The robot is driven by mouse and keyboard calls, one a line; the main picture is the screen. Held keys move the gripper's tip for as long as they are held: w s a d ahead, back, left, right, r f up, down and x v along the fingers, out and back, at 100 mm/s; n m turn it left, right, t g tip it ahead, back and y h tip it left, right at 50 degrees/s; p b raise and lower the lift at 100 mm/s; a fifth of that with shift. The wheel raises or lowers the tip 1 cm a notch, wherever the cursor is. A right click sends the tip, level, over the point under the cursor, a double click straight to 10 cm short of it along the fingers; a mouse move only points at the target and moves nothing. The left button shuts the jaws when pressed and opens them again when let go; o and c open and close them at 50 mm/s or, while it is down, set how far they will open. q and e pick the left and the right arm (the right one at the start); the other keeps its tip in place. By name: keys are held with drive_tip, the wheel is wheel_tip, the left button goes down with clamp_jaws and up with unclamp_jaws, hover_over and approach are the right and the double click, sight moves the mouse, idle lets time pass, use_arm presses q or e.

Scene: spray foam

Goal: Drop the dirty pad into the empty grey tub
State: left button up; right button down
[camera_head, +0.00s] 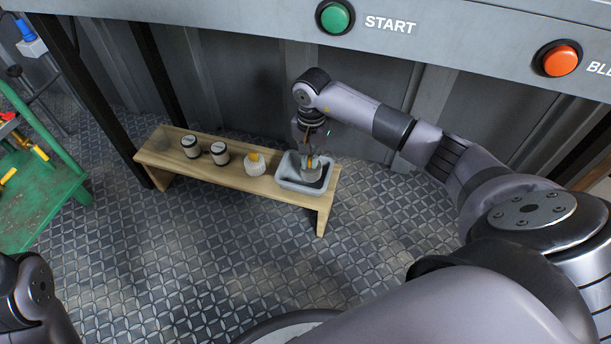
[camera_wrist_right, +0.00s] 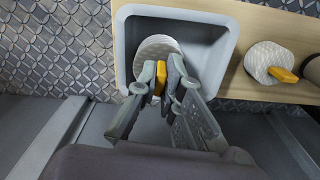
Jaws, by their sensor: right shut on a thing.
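The grey tub (camera_head: 288,180) stands at the right end of a low wooden bench, and its pale rim (camera_wrist_right: 180,11) shows in the right wrist view. My right gripper (camera_head: 311,158) is over the tub, pointing down. In the right wrist view its fingers (camera_wrist_right: 160,85) are shut on the yellow handle of a round greyish pad (camera_wrist_right: 153,46). The pad is within the tub's outline, low at its opening; I cannot tell whether it touches the bottom. The fingers hide part of the pad and tub. My left gripper is out of view.
A second round pad (camera_head: 254,164) with a yellow handle sits on the bench (camera_head: 205,176) beside the tub, also in the wrist view (camera_wrist_right: 266,58). Jars (camera_head: 220,153) stand further left. A green cart (camera_head: 45,195) is at far left; a grey panel overhangs behind.

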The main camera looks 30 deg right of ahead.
drive_tip(key=shift+f, duration=0.15)
drive_tip(key=c, duration=1.7)
unclamp_jaws()
drive_tip(key=shift+o, duration=0.2)
wheel_tip(320, 180, up, 12)
